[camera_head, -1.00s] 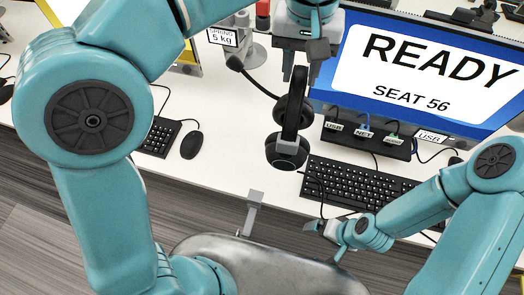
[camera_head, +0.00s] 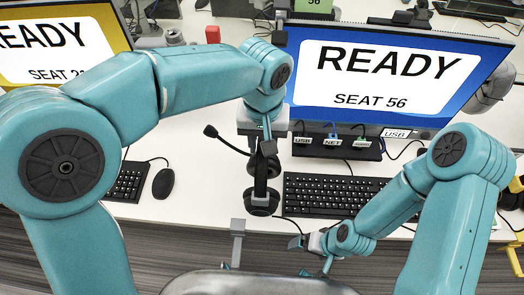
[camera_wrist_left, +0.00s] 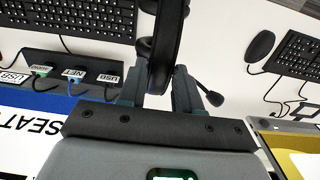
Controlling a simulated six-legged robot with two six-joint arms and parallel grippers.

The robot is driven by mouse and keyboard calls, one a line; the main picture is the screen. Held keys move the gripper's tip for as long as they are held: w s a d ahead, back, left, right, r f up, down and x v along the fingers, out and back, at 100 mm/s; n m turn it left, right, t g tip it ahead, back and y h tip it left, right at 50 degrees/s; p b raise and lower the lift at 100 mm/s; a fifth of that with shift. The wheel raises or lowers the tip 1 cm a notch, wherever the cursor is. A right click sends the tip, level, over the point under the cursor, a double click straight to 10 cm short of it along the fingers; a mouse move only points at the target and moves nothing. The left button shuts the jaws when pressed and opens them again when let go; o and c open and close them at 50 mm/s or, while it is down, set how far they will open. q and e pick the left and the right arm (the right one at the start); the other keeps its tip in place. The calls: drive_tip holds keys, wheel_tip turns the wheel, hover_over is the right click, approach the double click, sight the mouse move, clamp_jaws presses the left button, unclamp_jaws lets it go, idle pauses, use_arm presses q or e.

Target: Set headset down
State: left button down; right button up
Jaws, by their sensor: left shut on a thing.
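My left gripper (camera_head: 264,143) is shut on the black headset (camera_head: 261,182), which hangs upright below it over the desk, left of the keyboard. The mic boom (camera_head: 227,144) sticks out to the left. The lower ear cup (camera_head: 262,204) is close to the desk's front part; I cannot tell if it touches. In the left wrist view the fingers (camera_wrist_left: 160,92) stand on both sides of the headset's dark band (camera_wrist_left: 164,45). My right gripper (camera_head: 314,243) is low in front of the desk, away from the headset; its jaw state is unclear.
A grey bracket (camera_head: 238,226) stands at the desk's front edge, left below the headset. A keyboard (camera_head: 335,195) lies to the right, a mouse (camera_head: 163,183) to the left. A monitor (camera_head: 390,75) and a labelled port box (camera_head: 340,148) stand behind. Bare white desk (camera_head: 208,190) lies left of the headset.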

use_arm(q)
wheel_tip(320, 180, down, 4)
drive_tip(key=shift+w+a+f, duration=0.1)
drive_tip(key=shift+f, duration=0.15)
drive_tip(key=c, duration=0.8)
unclamp_jaws()
